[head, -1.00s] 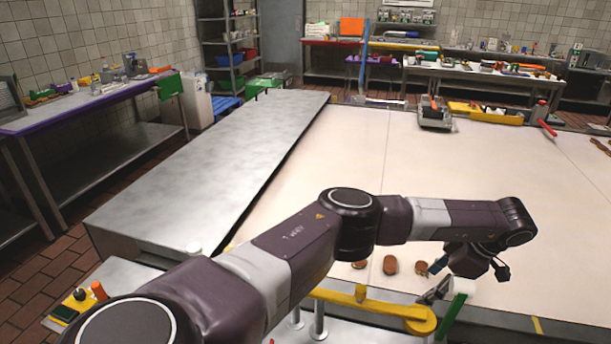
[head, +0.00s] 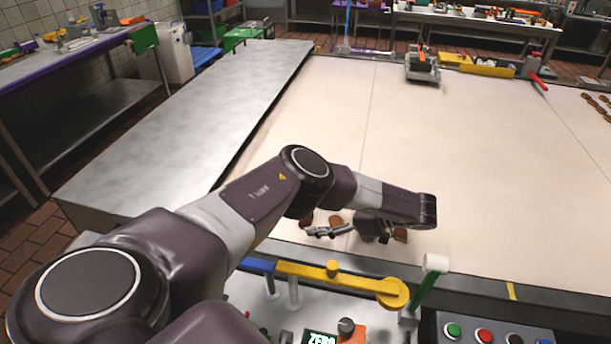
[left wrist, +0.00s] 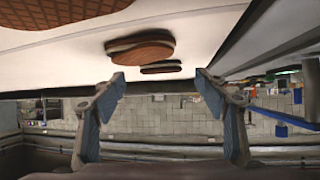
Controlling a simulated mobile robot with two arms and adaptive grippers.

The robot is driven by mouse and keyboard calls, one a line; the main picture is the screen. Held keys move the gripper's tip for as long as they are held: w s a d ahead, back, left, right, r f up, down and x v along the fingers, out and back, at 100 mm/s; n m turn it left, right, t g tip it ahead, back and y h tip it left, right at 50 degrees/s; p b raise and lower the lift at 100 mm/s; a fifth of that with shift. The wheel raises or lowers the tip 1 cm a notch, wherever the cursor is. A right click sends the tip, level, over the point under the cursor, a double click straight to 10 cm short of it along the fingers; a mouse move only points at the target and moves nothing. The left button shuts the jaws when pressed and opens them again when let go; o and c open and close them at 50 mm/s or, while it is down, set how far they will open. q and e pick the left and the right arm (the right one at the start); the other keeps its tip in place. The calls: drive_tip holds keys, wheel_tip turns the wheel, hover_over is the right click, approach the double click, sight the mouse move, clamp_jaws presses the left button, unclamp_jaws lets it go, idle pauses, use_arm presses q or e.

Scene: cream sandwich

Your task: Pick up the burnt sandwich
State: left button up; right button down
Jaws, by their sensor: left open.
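Several brown oval sandwiches lie in a row near the front edge of the pale belt (head: 450,150). In the head view one sandwich (head: 336,220) is just behind my left gripper (head: 318,231), another (head: 307,221) is at the row's left end, and another (head: 400,235) is at the right, partly hidden by my wrist. My left gripper is open and empty, low over the belt, pointing left. In the left wrist view, a large sandwich (left wrist: 140,48) and a smaller-looking one (left wrist: 160,68) show beyond the open fingers (left wrist: 160,80). My right gripper is out of view.
A yellow bar (head: 330,275) and a white-topped green post (head: 435,264) stand at the belt's front edge. A button panel (head: 490,334) is at the lower right. A metal table (head: 190,130) borders the belt's left. The middle of the belt is clear.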

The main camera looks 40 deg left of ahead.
sight(306, 219)
use_arm(q)
drive_tip(key=shift+p+x, duration=0.35)
drive_tip(key=shift+x, duration=1.05)
drive_tip(key=c, duration=0.9)
drive_tip(key=shift+r, duration=0.1)
